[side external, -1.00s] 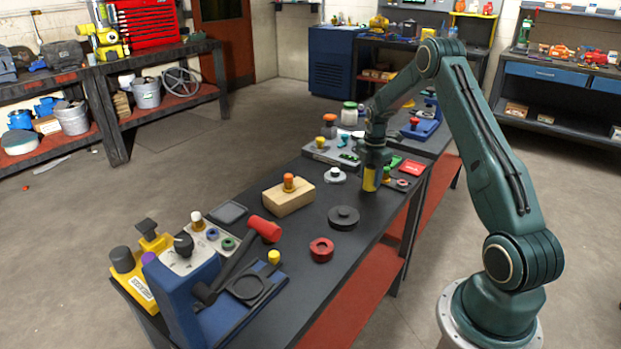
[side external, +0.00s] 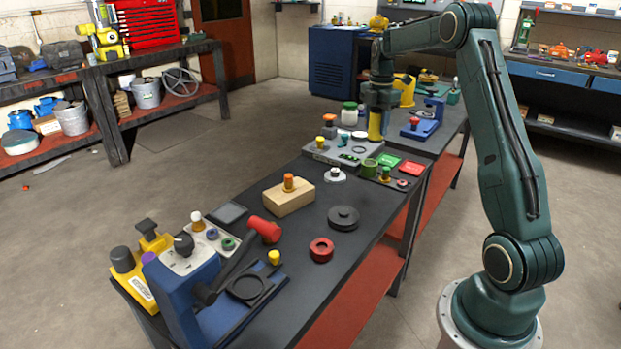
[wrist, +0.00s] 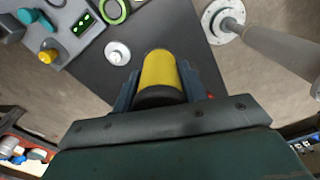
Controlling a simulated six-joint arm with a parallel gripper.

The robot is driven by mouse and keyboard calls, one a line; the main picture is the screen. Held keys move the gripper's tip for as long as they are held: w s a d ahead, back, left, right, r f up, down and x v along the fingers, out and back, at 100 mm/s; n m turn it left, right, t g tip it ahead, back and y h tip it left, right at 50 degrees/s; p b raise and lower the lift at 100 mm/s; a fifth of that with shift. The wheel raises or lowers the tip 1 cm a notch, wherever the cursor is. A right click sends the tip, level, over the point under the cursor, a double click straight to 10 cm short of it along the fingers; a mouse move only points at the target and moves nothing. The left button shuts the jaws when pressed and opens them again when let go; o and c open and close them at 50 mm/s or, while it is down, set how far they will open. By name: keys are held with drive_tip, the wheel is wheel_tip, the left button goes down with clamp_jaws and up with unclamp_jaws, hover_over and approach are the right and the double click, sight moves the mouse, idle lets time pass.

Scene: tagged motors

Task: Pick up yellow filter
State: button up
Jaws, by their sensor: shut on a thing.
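The yellow filter (side external: 375,124) is a yellow cylinder held upright below my gripper (side external: 377,108) in the side external view, raised above the workbench. In the wrist view the yellow filter (wrist: 159,72) sits between the two dark fingers of my gripper (wrist: 160,88), which are shut on it. Its end nearest the wrist is dark. The bench top shows beyond it.
The dark workbench (side external: 318,255) holds a wooden block (side external: 289,198), a black disc (side external: 343,217), a red ring (side external: 321,250) and a blue press (side external: 185,290).

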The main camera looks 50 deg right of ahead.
drive_tip(key=shift+r, duration=0.4)
idle(0.3)
